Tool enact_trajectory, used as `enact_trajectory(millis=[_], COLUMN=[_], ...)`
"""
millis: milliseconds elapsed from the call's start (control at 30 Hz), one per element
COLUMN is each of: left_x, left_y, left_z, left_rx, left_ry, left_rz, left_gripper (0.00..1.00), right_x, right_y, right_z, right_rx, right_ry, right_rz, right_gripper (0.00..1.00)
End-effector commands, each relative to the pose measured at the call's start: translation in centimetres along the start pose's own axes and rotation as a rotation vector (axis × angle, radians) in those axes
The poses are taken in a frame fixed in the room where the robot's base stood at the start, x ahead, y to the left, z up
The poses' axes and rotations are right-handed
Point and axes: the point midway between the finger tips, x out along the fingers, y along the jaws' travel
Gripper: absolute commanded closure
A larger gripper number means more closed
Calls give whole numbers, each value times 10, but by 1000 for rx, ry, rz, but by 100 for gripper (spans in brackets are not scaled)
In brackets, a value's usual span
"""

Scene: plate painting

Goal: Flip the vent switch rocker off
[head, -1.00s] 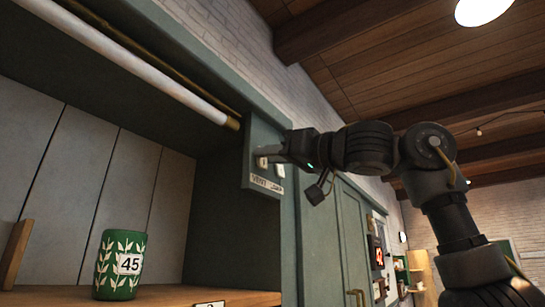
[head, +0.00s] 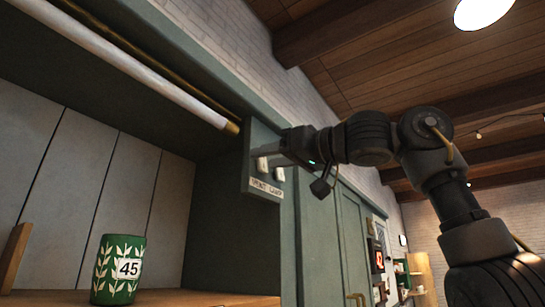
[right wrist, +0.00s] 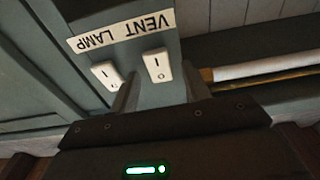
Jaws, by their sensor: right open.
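The switch panel (head: 262,200) is on the end of the green cabinet, with a label reading VENT LAMP (head: 266,188). The vent rocker (head: 263,164) is the left one in the head view; the lamp rocker (head: 279,174) is to its right. In the right wrist view the label is upside down, with the vent rocker (right wrist: 157,66) on the right and the lamp rocker (right wrist: 107,75) on the left. My right gripper (head: 258,153) is open and empty, its fingers at the panel close to the vent rocker. Contact cannot be told. My left gripper is not in view.
A white tube (head: 140,72) and a brass rail (head: 150,52) run along the cabinet top beside the panel. A green mug marked 45 (head: 118,270) stands on the wooden shelf below. Tall green doors (head: 318,240) are to the right.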

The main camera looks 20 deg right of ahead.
Motion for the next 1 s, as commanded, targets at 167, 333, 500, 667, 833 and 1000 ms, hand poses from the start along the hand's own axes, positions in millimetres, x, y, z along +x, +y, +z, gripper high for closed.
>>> enact_trajectory(millis=[167,333,500,667,833,1000], left_x=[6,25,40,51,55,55], left_y=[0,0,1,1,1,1], left_z=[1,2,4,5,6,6], left_rx=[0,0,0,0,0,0], left_ry=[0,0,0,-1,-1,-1], left_rz=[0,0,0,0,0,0], left_gripper=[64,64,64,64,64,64], right_x=[-8,-37,-72,-96,-107,-108], right_y=[0,1,0,0,0,0], right_z=[2,4,4,3,1,0], right_rx=[-1,0,0,-1,0,0], right_ry=[1,4,4,1,1,0], right_rz=[1,2,1,3,0,0], right_gripper=[53,53,53,53,53,53])
